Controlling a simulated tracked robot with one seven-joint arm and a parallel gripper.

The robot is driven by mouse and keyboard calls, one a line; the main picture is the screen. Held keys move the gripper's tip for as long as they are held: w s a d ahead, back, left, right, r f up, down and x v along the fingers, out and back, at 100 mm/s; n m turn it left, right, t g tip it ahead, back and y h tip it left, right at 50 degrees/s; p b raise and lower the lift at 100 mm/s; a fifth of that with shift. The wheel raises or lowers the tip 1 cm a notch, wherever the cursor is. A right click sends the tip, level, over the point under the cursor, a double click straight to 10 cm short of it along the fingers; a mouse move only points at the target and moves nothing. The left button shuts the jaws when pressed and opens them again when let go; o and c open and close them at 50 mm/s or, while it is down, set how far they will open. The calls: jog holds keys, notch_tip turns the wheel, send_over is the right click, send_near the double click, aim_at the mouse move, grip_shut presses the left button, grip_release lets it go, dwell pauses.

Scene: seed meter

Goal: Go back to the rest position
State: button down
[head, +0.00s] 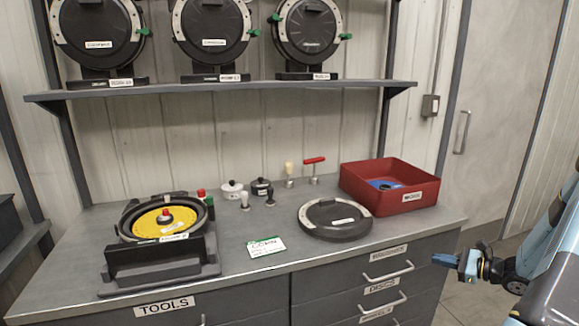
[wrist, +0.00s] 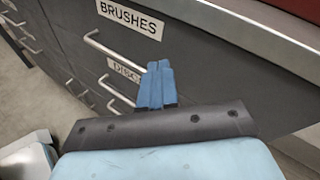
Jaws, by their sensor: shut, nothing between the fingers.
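My gripper (head: 447,260) is at the right side of the head view, beside the right end of the workbench and in front of the drawers. Its blue fingers are closed together and hold nothing. In the wrist view the shut fingers (wrist: 155,84) point toward the drawer fronts, over the drawer labelled DISCS (wrist: 124,70). The drawer labelled BRUSHES (wrist: 130,18) is just above it. I cannot tell from the views how wide the gap to the drawer handles is.
The bench top (head: 235,275) holds a seed meter with a yellow disc (head: 165,222), a dark round cover (head: 335,218), a green-edged card (head: 266,247) and a red bin (head: 390,190). Drawer handles (head: 388,270) stick out. Several meters stand on the shelf (head: 230,88).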

jog(key=s+a+r+n+g+h, duration=0.2)
jog(key=s+a+r+n+g, duration=0.35)
jog(key=a+r, duration=0.45)
jog(key=s+a+r+n+g+h, duration=0.2)
jog(key=s+a+r+n+g, duration=0.2)
jog(key=a+r+n, duration=0.45)
jog(key=s+a+r+n+t+h, duration=0.2)
jog(key=s+a+r+n+h, duration=0.1)
jog(key=s+r, duration=0.4)
jog(key=s+a+r+n+t+h, duration=0.2)
jog(key=s+a+r+n+h, duration=0.2)
jog(key=s+r, duration=0.3)
jog(key=s+n, duration=0.1)
jog(key=s, duration=0.4)
jog(key=shift+a+r+n, duration=0.2)
jog(key=shift+r+n, duration=0.05)
jog(key=shift+n, duration=0.05)
